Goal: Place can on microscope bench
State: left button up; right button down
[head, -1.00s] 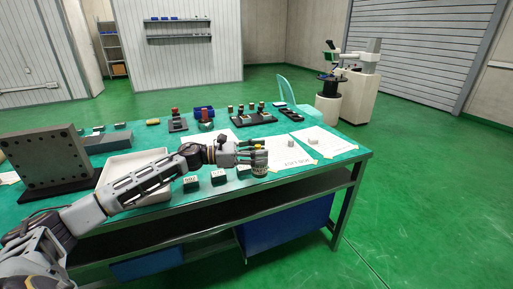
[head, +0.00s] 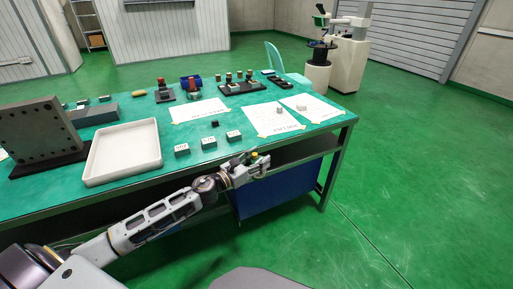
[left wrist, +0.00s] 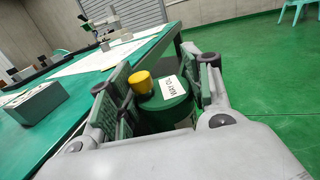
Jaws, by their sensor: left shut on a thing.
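The can (left wrist: 165,103) is green with a yellow cap and a white label, seen close up in the left wrist view. My left gripper (left wrist: 160,92) is shut around it, one finger on each side. In the head view the left gripper (head: 252,166) is at the table's front edge, with the can's yellow cap (head: 254,155) just showing; the rest of the can is mostly hidden. A pale cabinet (head: 348,65) with a microscope-like instrument (head: 343,21) stands at the back right, far from the gripper. My right gripper is not in view.
The green-topped table (head: 330,112) holds a white tray (head: 124,150), small labelled blocks (head: 209,143), paper sheets (head: 272,120) and several small parts. A round dark-topped stand (head: 319,72) and a green chair (head: 276,62) are beyond it. The green floor at right (head: 430,170) is clear.

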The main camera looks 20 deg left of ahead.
aim_at(260, 178)
pick_arm(q)
jog(key=f+n+y, duration=0.1)
jog(key=f, duration=0.1)
jog(key=s+d+f+n+t+y, duration=0.1)
jog(key=f+y, duration=0.1)
jog(key=f+n+y, duration=0.1)
jog(key=f, duration=0.1)
jog(key=shift+s+d+y, duration=0.15)
jog(key=shift+s+y, duration=0.1)
jog(key=shift+y, duration=0.15)
jog(key=shift+s+d+f+n+t+y, duration=0.15)
jog(key=shift+f+n+y, duration=0.1)
jog(key=shift+f+y, duration=0.1)
jog(key=shift+s+d+f+n+t+y, duration=0.1)
jog(key=shift+d+f+n+t+y, duration=0.05)
jog(key=shift+f+n+y, duration=0.15)
jog(key=shift+s+d+f+n+y, duration=0.2)
jog(key=shift+d+f+n+y, duration=0.15)
jog(key=shift+d+f+y, duration=0.3)
jog(key=shift+s+f, duration=0.1)
jog(key=shift+f, duration=0.1)
